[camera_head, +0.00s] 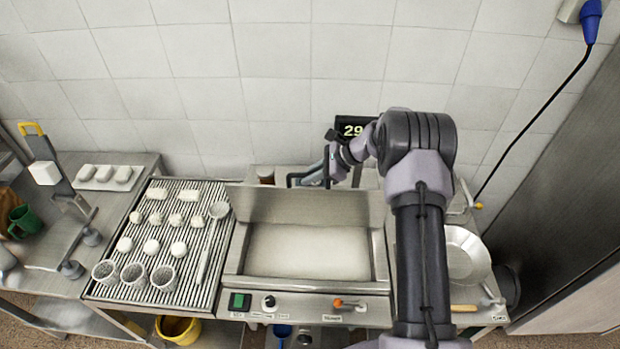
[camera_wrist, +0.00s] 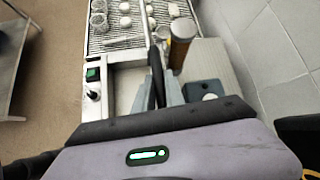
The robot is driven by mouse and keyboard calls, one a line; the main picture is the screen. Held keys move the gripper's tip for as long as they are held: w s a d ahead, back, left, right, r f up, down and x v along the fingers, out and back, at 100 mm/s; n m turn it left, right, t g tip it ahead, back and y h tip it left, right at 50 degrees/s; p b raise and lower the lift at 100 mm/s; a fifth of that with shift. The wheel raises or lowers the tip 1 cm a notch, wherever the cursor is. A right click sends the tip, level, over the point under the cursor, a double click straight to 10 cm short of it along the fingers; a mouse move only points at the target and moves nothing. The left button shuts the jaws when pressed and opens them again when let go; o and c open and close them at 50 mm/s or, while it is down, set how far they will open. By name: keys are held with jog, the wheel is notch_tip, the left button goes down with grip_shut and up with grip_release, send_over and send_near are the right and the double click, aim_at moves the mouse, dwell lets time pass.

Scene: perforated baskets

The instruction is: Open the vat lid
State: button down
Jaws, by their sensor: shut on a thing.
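The vat (camera_head: 232,264) is in the middle of the head view, its pale interior showing. Its metal lid (camera_head: 300,206) stands raised along the back edge, leaning up toward the wall. My gripper (camera_head: 312,178) is behind the top of the lid, reaching in from the right. In the wrist view my gripper (camera_wrist: 160,92) is shut on the dark lid handle (camera_wrist: 157,72). The exact contact of fingers and handle is small and partly hidden in the head view.
A ribbed rack (camera_head: 190,258) with white pieces and perforated baskets (camera_head: 133,274) stands left of the vat. A pan (camera_head: 466,256) is at the right. A brown jar (camera_wrist: 181,45) stands close to my gripper. A display (camera_head: 352,130) and tiled wall are behind.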

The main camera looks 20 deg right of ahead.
dwell(0.3)
jog(key=c, duration=1.4)
grip_release()
jog(key=v, duration=1.7)
jog(key=shift+r+b, duration=0.2)
jog(key=shift+b, duration=0.25)
